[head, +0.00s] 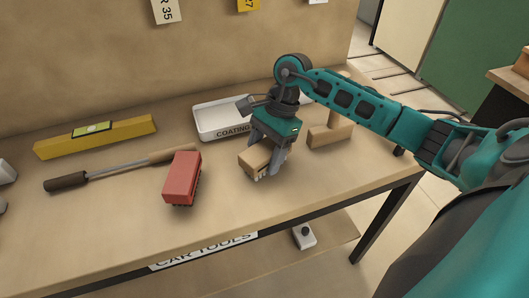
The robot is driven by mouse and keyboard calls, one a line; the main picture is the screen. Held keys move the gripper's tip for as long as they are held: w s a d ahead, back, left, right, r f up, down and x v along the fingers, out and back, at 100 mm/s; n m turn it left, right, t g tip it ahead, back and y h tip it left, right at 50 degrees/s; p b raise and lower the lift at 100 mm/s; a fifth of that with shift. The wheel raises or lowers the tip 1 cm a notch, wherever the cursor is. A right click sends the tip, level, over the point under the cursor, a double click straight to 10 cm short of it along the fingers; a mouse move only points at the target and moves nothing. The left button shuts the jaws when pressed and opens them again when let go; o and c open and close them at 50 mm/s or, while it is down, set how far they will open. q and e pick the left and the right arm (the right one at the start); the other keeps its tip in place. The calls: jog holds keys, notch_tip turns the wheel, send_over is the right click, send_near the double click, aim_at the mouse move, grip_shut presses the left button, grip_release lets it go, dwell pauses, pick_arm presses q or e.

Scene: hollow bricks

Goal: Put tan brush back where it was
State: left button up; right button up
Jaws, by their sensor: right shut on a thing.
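The tan brush (254,161) is a small block with pale bristles under it. It is in the head view, near the middle of the workbench (110,241). My right gripper (268,165) is shut on the tan brush, with its fingers pointing down at either side of the block. I cannot tell whether the bristles touch the bench top. A white tray (204,120) labelled "COATING" stands just behind the brush, partly hidden by my gripper. My left gripper is not in view.
A yellow level (95,138) and a long-handled tool (112,170) lie at the left. The bench's front edge bears a "CAR TOOLS" label (203,250). Bare bench top lies in front of both brushes.

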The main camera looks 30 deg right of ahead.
jog(key=shift+f, duration=0.15)
jog(key=o, duration=0.9)
jog(key=shift+r, duration=0.45)
jog(key=v, duration=1.1)
jog(key=shift+d+r, duration=0.15)
jog(key=shift+r, duration=0.15)
